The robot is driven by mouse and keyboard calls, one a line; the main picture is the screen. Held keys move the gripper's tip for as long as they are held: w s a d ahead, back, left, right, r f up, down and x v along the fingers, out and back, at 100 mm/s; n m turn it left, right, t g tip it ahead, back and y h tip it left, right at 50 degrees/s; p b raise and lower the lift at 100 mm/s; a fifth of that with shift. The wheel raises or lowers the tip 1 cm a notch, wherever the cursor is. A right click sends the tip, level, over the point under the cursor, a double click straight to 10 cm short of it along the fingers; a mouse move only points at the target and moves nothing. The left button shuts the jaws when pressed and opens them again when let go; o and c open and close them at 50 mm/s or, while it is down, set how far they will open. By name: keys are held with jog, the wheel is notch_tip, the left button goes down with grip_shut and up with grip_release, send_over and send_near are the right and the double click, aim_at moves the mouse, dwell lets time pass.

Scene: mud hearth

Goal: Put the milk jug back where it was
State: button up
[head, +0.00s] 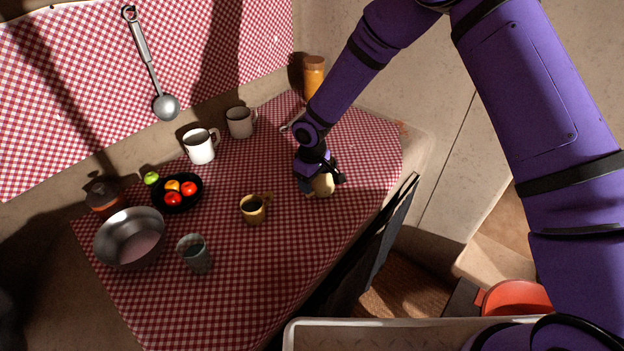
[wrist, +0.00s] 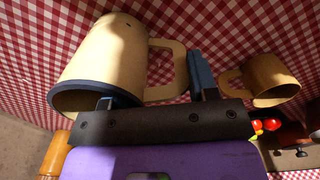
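The milk jug is a cream vessel with a dark blue rim and a loop handle. In the head view the jug (head: 324,187) is on the checked cloth, right of the middle, partly hidden by my gripper (head: 320,178). In the wrist view the jug (wrist: 118,55) fills the upper left, its rim towards the camera. My gripper (wrist: 152,90) is over it with the fingers wide apart. One finger is at the jug's mouth, its tip hidden by the rim. The other is just outside the handle. I see no clear squeeze on the jug.
A yellow mug (head: 252,212) stands left of the jug. A white mug (head: 200,149), a grey-beige mug (head: 240,122) and an orange jar (head: 313,82) stand behind. A fruit bowl (head: 178,204), metal bowl (head: 130,238) and glass (head: 196,256) are further left. The front cloth is clear.

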jog(key=o, duration=0.3)
notch_tip(320, 180, up, 12)
jog(key=shift+r, duration=0.15)
dwell(0.4)
